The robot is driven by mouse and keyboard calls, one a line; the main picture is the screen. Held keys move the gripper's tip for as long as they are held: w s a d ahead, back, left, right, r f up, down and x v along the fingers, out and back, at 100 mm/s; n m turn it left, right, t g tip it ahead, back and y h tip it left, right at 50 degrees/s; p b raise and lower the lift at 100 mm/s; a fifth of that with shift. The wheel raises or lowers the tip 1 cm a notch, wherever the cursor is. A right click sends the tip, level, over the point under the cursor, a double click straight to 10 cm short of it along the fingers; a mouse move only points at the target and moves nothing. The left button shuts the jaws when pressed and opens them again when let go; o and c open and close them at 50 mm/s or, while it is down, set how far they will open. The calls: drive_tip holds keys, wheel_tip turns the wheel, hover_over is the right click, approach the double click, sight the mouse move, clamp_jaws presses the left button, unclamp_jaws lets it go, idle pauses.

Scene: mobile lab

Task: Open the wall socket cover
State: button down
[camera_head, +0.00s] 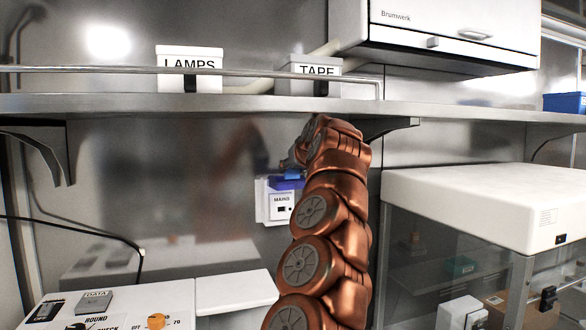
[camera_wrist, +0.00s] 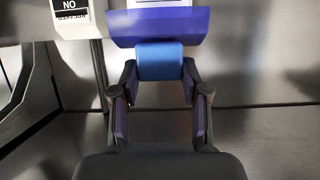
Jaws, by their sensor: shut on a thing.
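The wall socket is a white box (camera_head: 279,206) with a "MAINS" label, fixed to the metal back wall below the shelf. Its purple cover (camera_head: 284,184) shows at the top of the box, partly hidden by my arm. In the wrist view the purple cover (camera_wrist: 158,27) spans the top middle, with a blue tab (camera_wrist: 160,60) at its near edge. My gripper (camera_wrist: 161,76) is shut on the blue tab, one finger at each side. In the head view my gripper is mostly hidden behind my wrist. How far the cover is tilted is hard to tell.
A metal shelf (camera_head: 240,104) with a rail runs above my arm, holding a LAMPS box (camera_head: 189,66) and a TAPE box (camera_head: 311,76). A white-topped glass cabinet (camera_head: 480,200) stands close on the right. A white panel with controls (camera_head: 120,308) lies at lower left.

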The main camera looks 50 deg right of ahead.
drive_tip(key=shift+w+f, duration=0.1)
drive_tip(key=shift+f, duration=0.05)
drive_tip(key=c, duration=0.8)
unclamp_jaws()
drive_tip(key=shift+w, duration=0.1)
drive_tip(key=shift+o, duration=1.2)
drive_tip(key=shift+s, duration=0.25)
drive_tip(key=v, duration=1.2)
drive_tip(key=shift+w, duration=0.15)
drive_tip(key=shift+w+a, duration=0.1)
